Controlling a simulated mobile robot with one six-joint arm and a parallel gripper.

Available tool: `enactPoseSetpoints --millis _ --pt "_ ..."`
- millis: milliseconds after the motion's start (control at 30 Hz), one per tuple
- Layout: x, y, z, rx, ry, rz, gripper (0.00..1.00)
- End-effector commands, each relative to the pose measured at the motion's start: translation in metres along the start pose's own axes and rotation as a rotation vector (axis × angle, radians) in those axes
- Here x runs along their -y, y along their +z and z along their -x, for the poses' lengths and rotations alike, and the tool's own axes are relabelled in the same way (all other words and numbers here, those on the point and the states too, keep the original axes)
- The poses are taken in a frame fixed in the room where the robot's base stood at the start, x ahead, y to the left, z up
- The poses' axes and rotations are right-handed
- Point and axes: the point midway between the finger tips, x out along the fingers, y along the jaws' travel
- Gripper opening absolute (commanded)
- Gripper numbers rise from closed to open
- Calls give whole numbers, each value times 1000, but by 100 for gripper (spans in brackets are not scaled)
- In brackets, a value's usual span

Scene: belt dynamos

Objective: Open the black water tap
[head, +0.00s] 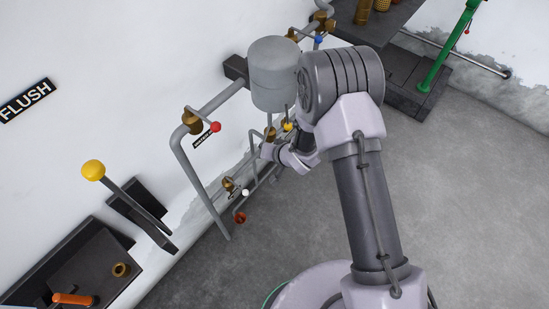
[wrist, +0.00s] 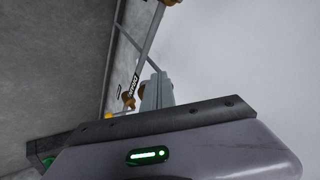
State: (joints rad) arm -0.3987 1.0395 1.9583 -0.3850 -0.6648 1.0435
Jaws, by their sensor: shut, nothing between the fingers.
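I cannot make out a black-knobbed tap for sure in either view. Brass taps with coloured knobs sit on the grey wall pipes: a red knob (head: 215,127), a yellow knob (head: 288,126), a white knob (head: 245,193) and a blue knob (head: 318,39). My gripper (head: 268,150) is at the pipes below the grey tank, partly hidden by my own arm. In the wrist view my gripper (wrist: 158,92) shows as two grey fingers shut together and empty. A brass fitting (wrist: 129,101) and a black label (wrist: 133,84) are just left of the fingers; contact cannot be told.
The grey tank (head: 275,75) hangs above my gripper. A lever with a yellow ball (head: 93,170) stands at left, near a dark box (head: 95,265). A green post (head: 445,50) stands at back right. The grey floor (head: 460,200) at right is clear.

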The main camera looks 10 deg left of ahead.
Motion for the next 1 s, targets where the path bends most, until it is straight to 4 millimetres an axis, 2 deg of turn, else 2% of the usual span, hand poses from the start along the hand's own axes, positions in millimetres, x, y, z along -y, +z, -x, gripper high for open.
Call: enactPoseSetpoints --millis 200,433,1000 --pt "22 -4 -15 5 -6 10 0" --pt "38 -6 -26 6 -7 11 0" --pt "50 -8 -34 6 -6 11 0"
